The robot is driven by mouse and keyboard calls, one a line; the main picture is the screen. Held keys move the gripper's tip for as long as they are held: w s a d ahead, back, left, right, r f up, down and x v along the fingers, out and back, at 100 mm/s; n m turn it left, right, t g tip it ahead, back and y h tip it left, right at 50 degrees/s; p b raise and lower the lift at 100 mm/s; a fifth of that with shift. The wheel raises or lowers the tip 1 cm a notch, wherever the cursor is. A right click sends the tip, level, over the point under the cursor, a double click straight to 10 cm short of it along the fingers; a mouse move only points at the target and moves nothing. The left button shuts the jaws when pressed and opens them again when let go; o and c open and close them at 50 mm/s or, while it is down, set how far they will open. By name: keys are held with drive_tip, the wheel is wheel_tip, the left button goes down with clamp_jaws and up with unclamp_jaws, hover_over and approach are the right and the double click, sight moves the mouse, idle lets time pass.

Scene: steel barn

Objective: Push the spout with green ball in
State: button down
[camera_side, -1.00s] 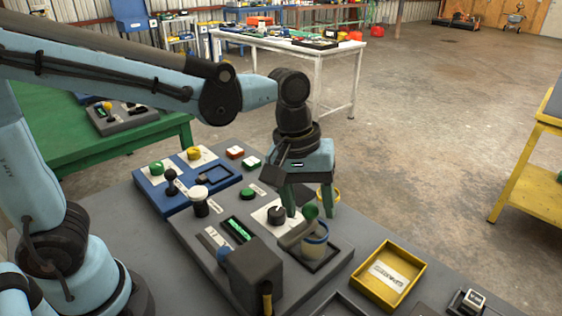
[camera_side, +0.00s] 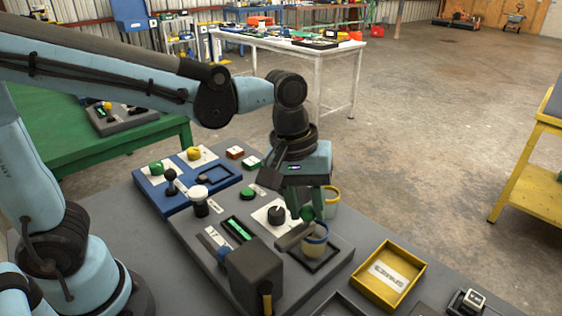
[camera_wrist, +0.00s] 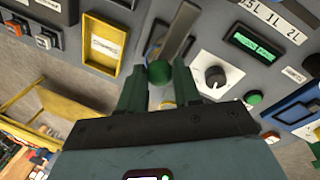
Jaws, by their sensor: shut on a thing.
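The green ball (camera_side: 307,212) sits at the end of the grey spout (camera_side: 292,237), which lies over a blue-rimmed cup (camera_side: 316,246) in a square recess of the grey panel. My gripper (camera_side: 305,214) points down with its fingers closed on the ball's sides. In the wrist view the ball (camera_wrist: 159,72) lies between my fingertips, and the spout (camera_wrist: 179,32) runs away beyond it. The cup is mostly hidden there.
A black knob (camera_side: 276,215) on a white plate is close left of my gripper. A yellow-rimmed cup (camera_side: 331,199) stands just behind it. A dark box (camera_side: 251,276) rises at the panel's front. A yellow tray (camera_side: 416,265) lies to the right.

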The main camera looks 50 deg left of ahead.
drive_tip(key=shift+s, duration=1.4)
drive_tip(key=c, duration=0.8)
unclamp_jaws()
drive_tip(key=r, duration=0.4)
drive_tip(key=s+a+r, duration=0.1)
drive_tip(key=r, duration=0.3)
drive_tip(key=a+r, duration=0.1)
drive_tip(key=r, duration=0.3)
drive_tip(key=shift+s, duration=0.15)
